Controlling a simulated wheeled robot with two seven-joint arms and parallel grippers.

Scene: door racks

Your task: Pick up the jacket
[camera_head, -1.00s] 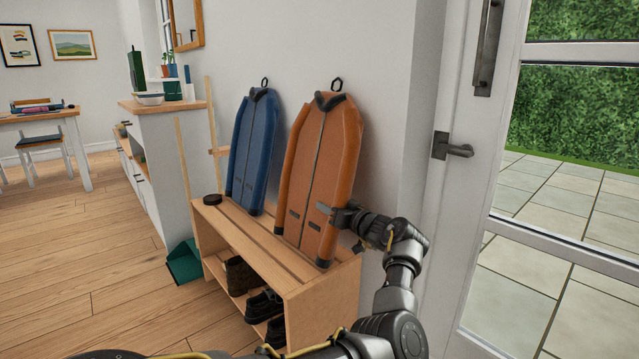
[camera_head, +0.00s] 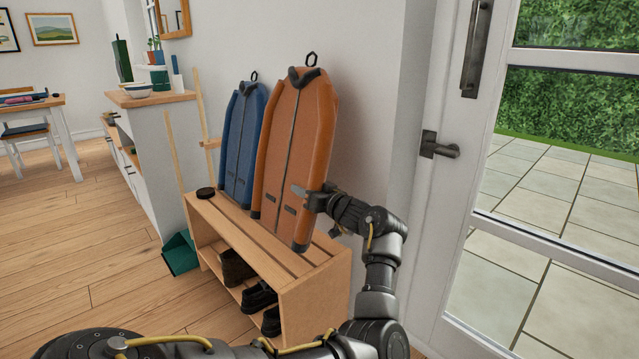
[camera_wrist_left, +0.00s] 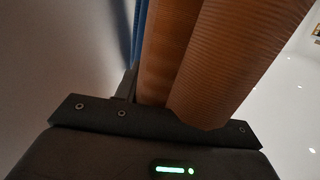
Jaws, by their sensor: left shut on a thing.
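The orange jacket (camera_head: 290,130) is stiff and upright, with a dark collar, dark cuffs and a black loop on top. My left gripper (camera_head: 302,193) is shut on its lower right sleeve edge. The jacket's lower end appears slightly above the wooden bench. In the left wrist view, the ribbed orange jacket (camera_wrist_left: 225,60) fills the space between the jaws; the fingertips are hidden. A blue jacket (camera_head: 240,140) stands behind to the left, partly covered by the orange one. My right gripper is not in view.
The slatted bench (camera_head: 225,222) holds a small black round item (camera_head: 205,193) on top and dark shoes (camera_head: 258,297) below. A green dustpan (camera_head: 181,253) is left of it. A glass door with a handle (camera_head: 440,145) is on the right. Open floor lies left.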

